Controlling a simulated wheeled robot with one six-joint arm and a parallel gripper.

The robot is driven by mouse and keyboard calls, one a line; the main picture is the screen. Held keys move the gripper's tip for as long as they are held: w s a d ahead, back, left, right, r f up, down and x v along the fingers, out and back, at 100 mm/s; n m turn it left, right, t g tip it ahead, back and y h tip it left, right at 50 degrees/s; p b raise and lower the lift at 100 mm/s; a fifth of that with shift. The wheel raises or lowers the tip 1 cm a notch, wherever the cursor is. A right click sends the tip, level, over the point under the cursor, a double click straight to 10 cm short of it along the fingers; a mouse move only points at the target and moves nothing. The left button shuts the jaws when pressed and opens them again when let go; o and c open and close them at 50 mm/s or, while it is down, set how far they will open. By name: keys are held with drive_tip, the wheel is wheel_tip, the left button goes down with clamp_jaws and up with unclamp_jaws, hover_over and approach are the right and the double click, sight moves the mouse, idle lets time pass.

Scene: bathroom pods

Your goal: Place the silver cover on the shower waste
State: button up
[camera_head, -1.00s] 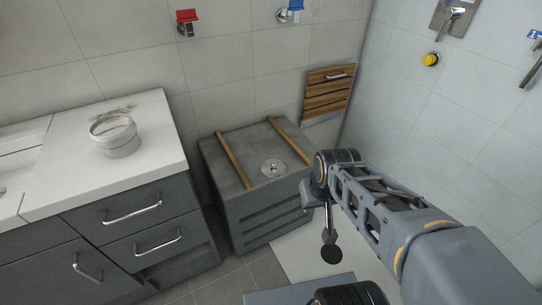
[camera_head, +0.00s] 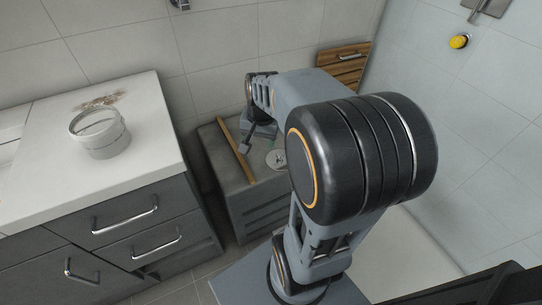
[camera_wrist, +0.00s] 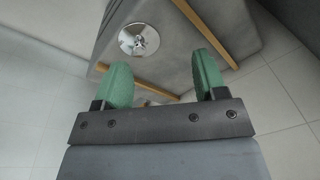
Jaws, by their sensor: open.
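The silver cover (camera_head: 276,159) is a shiny round disc lying flat on top of a grey slatted box (camera_head: 225,165). It also shows in the wrist view (camera_wrist: 139,39), ahead of the fingertips and between two wooden strips. My gripper (camera_wrist: 161,62) has two green fingers spread apart with nothing between them. It is over the box, short of the cover and not touching it. In the head view my arm hides part of the box and most of the white shower tray (camera_head: 425,235). The shower waste cannot be seen now.
Wooden strips (camera_head: 236,150) run along the box top. A white counter (camera_head: 45,180) with a pot (camera_head: 100,138) and drawers stands at left. A wooden slatted panel (camera_head: 342,66) is by the back wall. The tiled right wall (camera_head: 485,120) is close to my arm.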

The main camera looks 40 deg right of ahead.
drive_tip(key=w+d+f+m+g+y, duration=0.1)
drive_tip(key=w+d+f+m, duration=0.15)
drive_tip(key=d+m, duration=0.3)
drive_tip(key=w+d+f+m, duration=0.2)
drive_tip(key=d+f+m, duration=0.15)
drive_tip(key=d, duration=0.35)
drive_tip(key=m+b, duration=0.2)
drive_tip(key=b, duration=0.1)
hover_over(280, 154)
drive_tip(key=d, duration=0.1)
wheel_tip(280, 154, down, 7)
drive_tip(key=shift+d+f, duration=0.1)
drive_tip(key=shift+d, duration=0.05)
drive_tip(key=shift+a+f+b, duration=0.2)
drive_tip(key=shift+f+b, duration=0.25)
drive_tip(key=shift+f, duration=0.6)
drive_tip(key=shift+a+f+b, duration=0.15)
drive_tip(key=shift+f+b, duration=0.3)
drive_tip(key=shift+f, duration=0.6)
drive_tip(key=shift+a+f+b, duration=0.2)
drive_tip(key=shift+f+b, duration=0.25)
drive_tip(key=shift+f, duration=0.6)
drive_tip(key=c, duration=1.1)
drive_tip(key=shift+r, duration=0.1)
